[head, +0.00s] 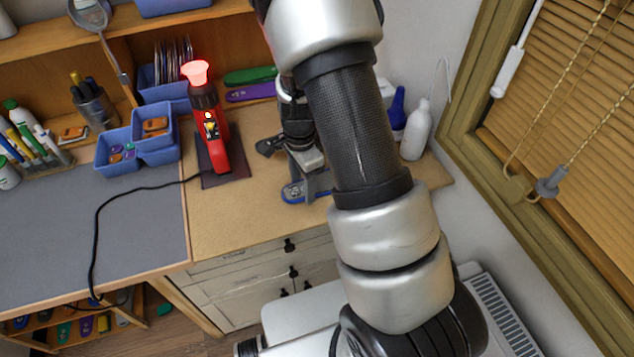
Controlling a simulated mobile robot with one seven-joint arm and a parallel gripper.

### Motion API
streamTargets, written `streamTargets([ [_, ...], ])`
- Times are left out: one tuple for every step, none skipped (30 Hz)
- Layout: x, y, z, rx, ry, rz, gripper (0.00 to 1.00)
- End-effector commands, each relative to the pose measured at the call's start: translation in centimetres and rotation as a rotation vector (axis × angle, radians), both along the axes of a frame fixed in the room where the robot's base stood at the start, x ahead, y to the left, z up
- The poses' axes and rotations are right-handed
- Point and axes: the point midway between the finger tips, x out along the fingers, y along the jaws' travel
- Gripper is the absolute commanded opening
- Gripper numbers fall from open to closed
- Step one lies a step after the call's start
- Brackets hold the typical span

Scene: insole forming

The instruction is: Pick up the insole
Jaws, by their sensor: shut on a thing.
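A blue insole (292,193) with a greyish middle shows at the right part of the tan worktop, below my gripper (311,182). My gripper points down and is shut on the insole. The fingers and wrist hide part of the insole, and I cannot tell whether it still touches the worktop.
A red heat tool (212,130) with a glowing top stands on a dark mat, its black cable running left. Blue bins (155,137) stand left of it. White and blue bottles (416,130) stand right of my arm. Tan worktop in front is clear.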

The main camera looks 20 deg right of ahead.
Motion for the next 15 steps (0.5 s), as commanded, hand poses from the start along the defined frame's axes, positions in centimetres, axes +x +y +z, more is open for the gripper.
streamTargets([
  [0.0,0.0,0.1,0.0,-0.001,0.0,0.28],
  [0.0,0.0,0.3,0.0,-0.001,0.0,0.28],
  [0.1,0.0,0.6,0.0,-0.002,0.001,0.28],
  [0.1,0.0,0.9,0.0,-0.002,0.001,0.28],
  [0.1,0.0,1.3,0.0,-0.002,0.001,0.28],
  [0.1,0.0,2.0,0.0,-0.004,0.001,0.28],
  [0.1,0.0,2.6,0.0,-0.004,0.001,0.28],
  [0.1,0.0,3.2,0.0,-0.005,0.001,0.28],
  [0.2,0.1,4.1,0.0,-0.005,0.001,0.28],
  [0.1,0.1,4.7,0.001,-0.006,0.002,0.28],
  [0.1,0.1,5.3,0.001,-0.006,0.001,0.28],
  [0.1,0.0,6.2,0.0,-0.005,0.002,0.28],
  [0.1,0.0,6.7,0.0,-0.005,0.002,0.28],
  [0.1,0.1,7.3,0.001,-0.004,0.001,0.28],
  [0.1,0.1,7.9,0.001,-0.004,0.001,0.28],
])
